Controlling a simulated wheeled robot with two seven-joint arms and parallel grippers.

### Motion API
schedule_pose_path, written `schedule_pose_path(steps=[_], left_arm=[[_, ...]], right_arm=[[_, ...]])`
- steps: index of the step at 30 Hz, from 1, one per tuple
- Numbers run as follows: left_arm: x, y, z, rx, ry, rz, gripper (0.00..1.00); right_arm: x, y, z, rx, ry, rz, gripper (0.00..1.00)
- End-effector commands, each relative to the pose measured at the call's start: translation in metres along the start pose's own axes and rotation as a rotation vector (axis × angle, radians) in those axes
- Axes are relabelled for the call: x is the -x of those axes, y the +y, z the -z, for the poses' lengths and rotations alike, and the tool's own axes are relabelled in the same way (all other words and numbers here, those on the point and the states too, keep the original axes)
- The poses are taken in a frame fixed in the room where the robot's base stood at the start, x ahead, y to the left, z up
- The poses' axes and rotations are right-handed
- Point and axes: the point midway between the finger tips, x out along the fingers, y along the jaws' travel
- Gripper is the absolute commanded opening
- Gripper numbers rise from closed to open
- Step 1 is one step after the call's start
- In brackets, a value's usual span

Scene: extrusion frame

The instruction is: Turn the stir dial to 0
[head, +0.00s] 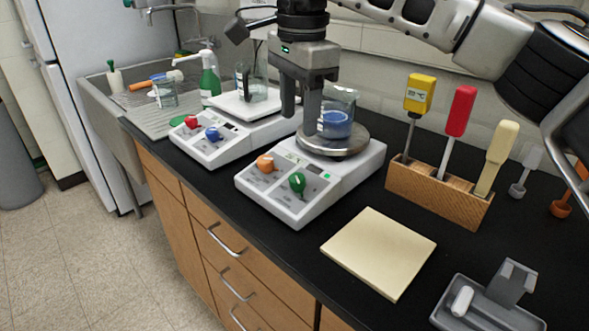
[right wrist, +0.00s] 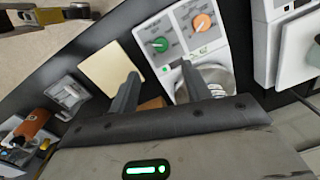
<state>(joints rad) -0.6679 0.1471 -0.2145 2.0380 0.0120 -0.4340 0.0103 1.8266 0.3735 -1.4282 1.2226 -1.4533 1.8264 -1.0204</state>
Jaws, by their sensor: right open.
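The near stirrer hotplate (head: 345,185) is a white unit with an orange dial (head: 266,163) and a green dial (head: 297,182) on its front panel. The labels are too small to read, so I cannot tell which dial is for stirring. A beaker (head: 338,112) with blue liquid stands on its round metal plate (head: 335,146). My right gripper (head: 299,118) is open and empty, pointing down above the unit, with its fingers partly in front of the beaker. The right wrist view shows the green dial (right wrist: 160,45) and orange dial (right wrist: 201,22) beyond the fingertips (right wrist: 160,72), untouched.
A second white unit (head: 225,148) with red and blue dials stands behind left. A wooden rack (head: 436,193) with upright tools stands to the right. A beige pad (head: 378,251) and a grey holder (head: 490,305) lie in front. The counter's front edge runs close to the hotplate.

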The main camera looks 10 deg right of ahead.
Motion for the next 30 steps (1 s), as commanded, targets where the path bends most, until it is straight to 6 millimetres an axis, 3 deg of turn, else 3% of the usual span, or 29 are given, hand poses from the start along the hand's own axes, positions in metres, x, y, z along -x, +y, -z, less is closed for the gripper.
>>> schedule_pose_path(steps=[9, 15, 21, 30], left_arm=[[0.004, 0.0, 0.004, 0.0, 0.001, 0.0, 0.77], [0.004, -0.001, 0.007, -0.004, 0.002, 0.003, 0.77], [0.003, -0.003, 0.009, -0.006, 0.005, 0.006, 0.77], [0.002, -0.003, 0.01, -0.004, 0.007, 0.007, 0.77]], right_arm=[[-0.071, 0.001, -0.001, 0.0, -0.003, -0.004, 0.48], [-0.105, 0.001, -0.001, 0.0, -0.003, -0.003, 0.48], [-0.122, 0.0, -0.001, -0.001, -0.004, -0.001, 0.48], [-0.125, 0.0, -0.001, -0.001, -0.004, 0.0, 0.48]])
